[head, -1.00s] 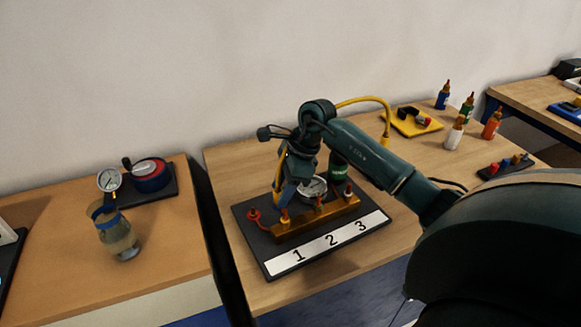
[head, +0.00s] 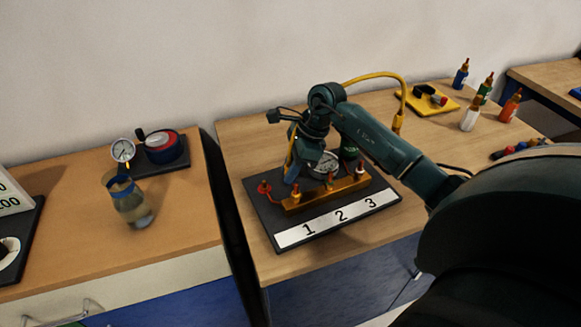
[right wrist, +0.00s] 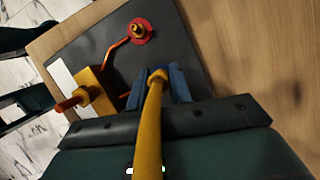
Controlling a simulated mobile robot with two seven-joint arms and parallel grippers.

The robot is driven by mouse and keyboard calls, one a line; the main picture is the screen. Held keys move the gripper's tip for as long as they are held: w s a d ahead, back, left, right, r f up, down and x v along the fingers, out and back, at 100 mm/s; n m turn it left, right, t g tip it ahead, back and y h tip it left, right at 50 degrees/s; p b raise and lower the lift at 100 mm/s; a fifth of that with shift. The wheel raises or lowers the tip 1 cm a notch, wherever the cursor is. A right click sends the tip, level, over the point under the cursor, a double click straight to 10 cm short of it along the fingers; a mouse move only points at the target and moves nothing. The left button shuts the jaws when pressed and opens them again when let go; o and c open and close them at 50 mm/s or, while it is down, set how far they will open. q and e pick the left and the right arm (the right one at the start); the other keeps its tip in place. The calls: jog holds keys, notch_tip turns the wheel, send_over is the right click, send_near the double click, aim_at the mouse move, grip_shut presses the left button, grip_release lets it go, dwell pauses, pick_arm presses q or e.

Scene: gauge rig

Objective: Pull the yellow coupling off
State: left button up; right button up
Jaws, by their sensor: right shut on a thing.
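The yellow coupling (right wrist: 157,75) is between the blue fingers of my right gripper (right wrist: 160,84), at the end of the yellow hose (right wrist: 150,125). The gripper is shut on it. In the right wrist view the coupling is beside the brass manifold (right wrist: 95,92), and the nearest port stem (right wrist: 70,103) looks bare and apart from it. In the head view my right gripper (head: 292,170) is just behind and above port 1 of the manifold (head: 318,198); its fingers largely hide the coupling. My left gripper is not in view.
The manifold stands on a dark board (head: 262,208) with a 1-2-3 label strip (head: 340,216). A yellow tray (head: 428,100) and several bottles stand behind right. A jar (head: 132,205) is on the left table.

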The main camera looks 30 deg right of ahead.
aim_at(290, 160)
jog(key=shift+c, duration=0.7)
jog(key=o, duration=0.4)
grip_shut()
jog(key=shift+r, duration=0.2)
jog(key=shift+r, duration=0.1)
jog(key=shift+r+p, duration=1.55)
jog(key=shift+r, duration=0.85)
